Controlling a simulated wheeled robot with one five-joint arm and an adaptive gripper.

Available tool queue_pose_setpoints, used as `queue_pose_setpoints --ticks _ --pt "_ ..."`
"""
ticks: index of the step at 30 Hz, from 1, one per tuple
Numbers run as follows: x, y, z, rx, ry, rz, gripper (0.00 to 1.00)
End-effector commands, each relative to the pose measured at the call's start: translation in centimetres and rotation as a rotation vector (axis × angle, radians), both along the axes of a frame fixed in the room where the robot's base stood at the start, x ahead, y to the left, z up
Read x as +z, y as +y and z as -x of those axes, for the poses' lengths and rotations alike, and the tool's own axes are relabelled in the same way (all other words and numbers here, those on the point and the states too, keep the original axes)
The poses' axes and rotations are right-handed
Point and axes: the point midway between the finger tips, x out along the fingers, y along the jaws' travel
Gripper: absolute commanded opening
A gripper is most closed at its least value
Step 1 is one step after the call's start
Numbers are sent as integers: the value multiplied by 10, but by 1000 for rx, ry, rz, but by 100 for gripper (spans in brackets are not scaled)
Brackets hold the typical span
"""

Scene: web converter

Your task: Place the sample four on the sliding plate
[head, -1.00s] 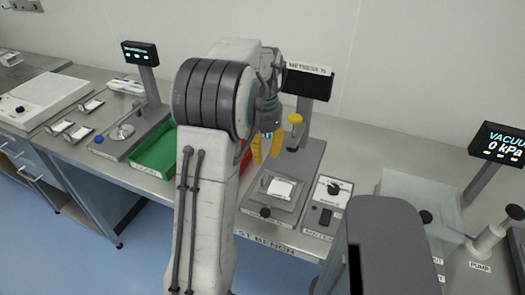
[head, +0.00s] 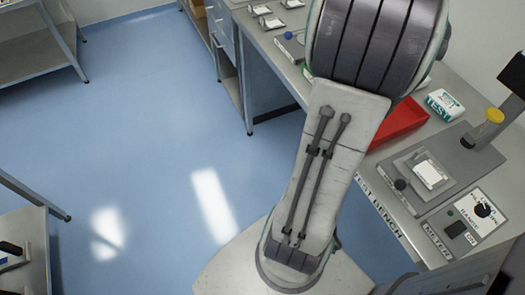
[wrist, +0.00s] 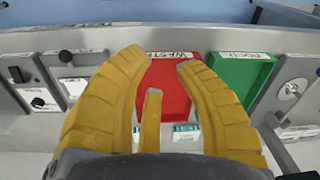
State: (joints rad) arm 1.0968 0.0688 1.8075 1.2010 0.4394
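The sliding plate (head: 397,166) is on the tester at the right of the bench, with a white sample (head: 431,174) lying on it. In the wrist view the plate with its pale patch (wrist: 75,88) is at the left. Small holders with white pieces (head: 271,22) stand at the back of the bench; I cannot read which is sample four. My gripper (wrist: 160,60) is above the red waste tray, its yellow fingers apart with nothing between them. My arm hides it in the head view.
The red waste tray (wrist: 165,90) and the green tray (wrist: 240,80) lie beside the tester. A white-and-green box (head: 444,104) stands behind the red tray. Blue floor (head: 150,130) is open at the left.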

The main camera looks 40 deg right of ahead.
Motion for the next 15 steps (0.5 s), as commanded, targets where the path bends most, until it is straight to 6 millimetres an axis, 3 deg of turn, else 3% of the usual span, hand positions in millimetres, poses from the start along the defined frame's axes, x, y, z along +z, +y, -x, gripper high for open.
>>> queue_pose_setpoints --ticks 1,6,10,15 --pt "3 26 -19 118 -10 21 30" --pt "6 104 -54 476 -42 79 30" --pt "3 163 -63 748 -75 123 30" --pt "-7 227 -57 1070 -121 172 30"
